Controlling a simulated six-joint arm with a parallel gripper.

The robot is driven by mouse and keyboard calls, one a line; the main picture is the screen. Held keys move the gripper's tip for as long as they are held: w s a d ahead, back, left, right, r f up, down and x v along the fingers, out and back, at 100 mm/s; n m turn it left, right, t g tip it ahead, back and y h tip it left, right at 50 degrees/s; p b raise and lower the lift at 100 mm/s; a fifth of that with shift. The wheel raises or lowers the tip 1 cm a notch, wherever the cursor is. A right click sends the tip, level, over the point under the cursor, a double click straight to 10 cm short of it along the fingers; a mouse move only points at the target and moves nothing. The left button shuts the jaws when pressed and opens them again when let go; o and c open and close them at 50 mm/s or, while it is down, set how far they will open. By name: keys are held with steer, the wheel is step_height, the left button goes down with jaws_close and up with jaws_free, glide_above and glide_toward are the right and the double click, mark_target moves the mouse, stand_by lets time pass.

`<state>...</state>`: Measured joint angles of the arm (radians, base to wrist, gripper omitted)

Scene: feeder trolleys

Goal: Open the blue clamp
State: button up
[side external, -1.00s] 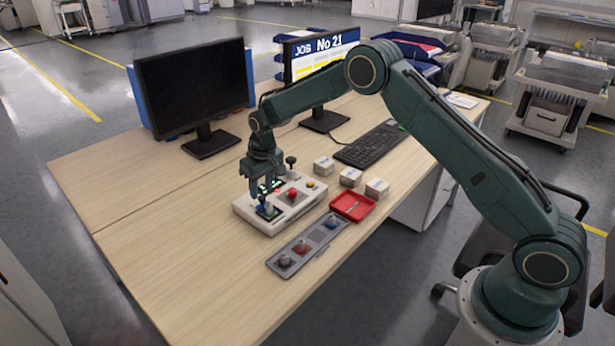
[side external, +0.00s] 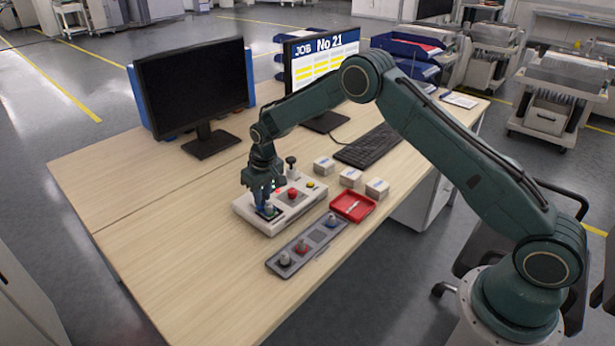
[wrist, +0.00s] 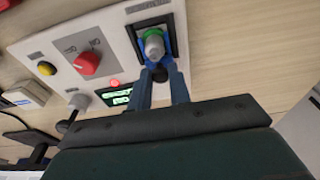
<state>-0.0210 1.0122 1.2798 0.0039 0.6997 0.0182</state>
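The blue clamp (wrist: 149,60) is on the dark socket plate at one end of the white control box (side external: 308,204). A grey cylindrical part with a green ring (wrist: 153,42) stands in the socket beside the clamp. My gripper (wrist: 161,77) is right at the clamp, its two fingers pointing at it. A small black knob lies between the fingertips. Whether the fingers press on it cannot be made out. In the side view my gripper (side external: 265,200) is low over the socket end of the box and hides much of the clamp.
The box also carries a red knob (wrist: 87,63), a yellow button (wrist: 46,68), a lit display and a black-topped lever (side external: 291,162). A grey strip with several parts (side external: 306,246), a red tray (side external: 353,206) and small white boxes (side external: 350,177) are nearby.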

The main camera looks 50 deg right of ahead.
steer(key=shift+w, duration=0.3)
stand_by(0.4)
steer(key=shift+w, duration=1.4)
steer(key=o, duration=0.7)
steer(key=shift+s+r, duration=0.1)
steer(key=shift+r, duration=0.05)
steer(key=shift+s+r, duration=0.3)
steer(key=shift+r, duration=0.8)
steer(key=shift+s+r, duration=0.35)
steer(key=shift+r, duration=0.8)
steer(key=shift+s+r, duration=0.3)
steer(key=shift+r, duration=0.8)
